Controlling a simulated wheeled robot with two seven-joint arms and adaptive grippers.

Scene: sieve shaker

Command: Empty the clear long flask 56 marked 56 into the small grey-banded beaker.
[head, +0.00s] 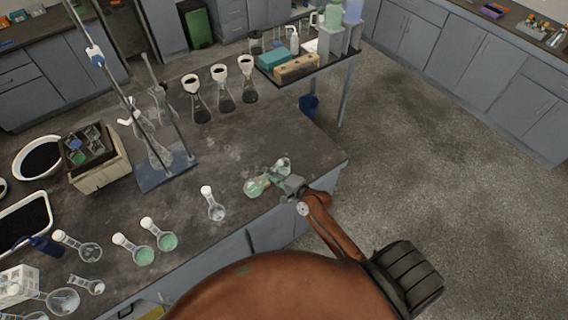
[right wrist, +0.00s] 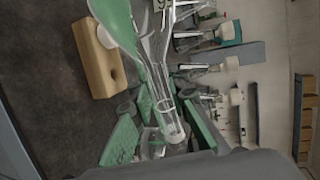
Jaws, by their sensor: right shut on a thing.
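My right gripper (head: 288,184) is near the right edge of the dark bench. It is shut on the neck of a clear long-necked flask (head: 257,187) with green liquid in its bulb. The flask lies tilted over sideways, bulb to the left. In the right wrist view my gripper's green pads (right wrist: 165,130) flank the glass neck, and green liquid (right wrist: 118,22) shows at upper left. A small clear glass vessel (head: 283,165) is just beyond the flask; I cannot tell if it is the grey-banded beaker. No 56 marking is readable. My left gripper is out of view.
A clear stoppered flask (head: 215,207) stands to the left; two flasks with green liquid (head: 164,239) (head: 143,254) are further left. Several funnel-topped flasks (head: 223,90) stand at the back. A stand base (head: 166,172) and a beige box (head: 102,175) are behind. The bench between is clear.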

